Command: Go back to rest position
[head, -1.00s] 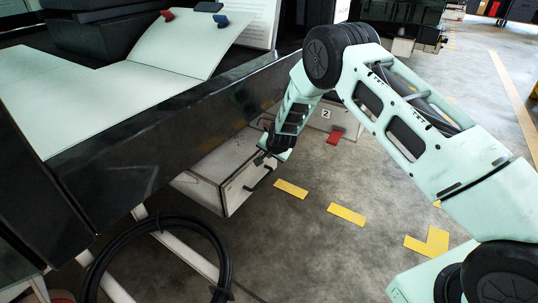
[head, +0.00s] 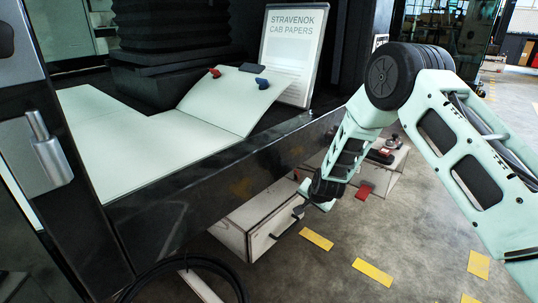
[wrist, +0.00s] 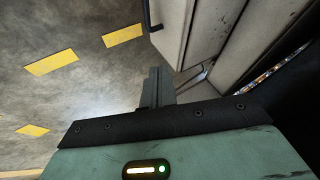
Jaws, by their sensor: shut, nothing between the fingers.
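My gripper (wrist: 157,88) points down at the end of my pale green arm. In the wrist view its fingers are together with nothing between them. In the head view my gripper (head: 299,209) is small and partly dark, close in front of a white box-like drawer unit (head: 240,222) with a black handle. I cannot tell whether it touches the handle. In the wrist view the drawer unit (wrist: 190,30) is just beyond the fingers, at the upper right.
A black ledge (head: 200,190) runs above the drawer unit. On it are pale panels (head: 110,140), red and blue clips and a sign (head: 290,50) reading "STRAVENOK CAB PAPERS". A black hose (head: 190,265) is at the bottom. Grey floor with yellow marks (head: 372,272) is open at right.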

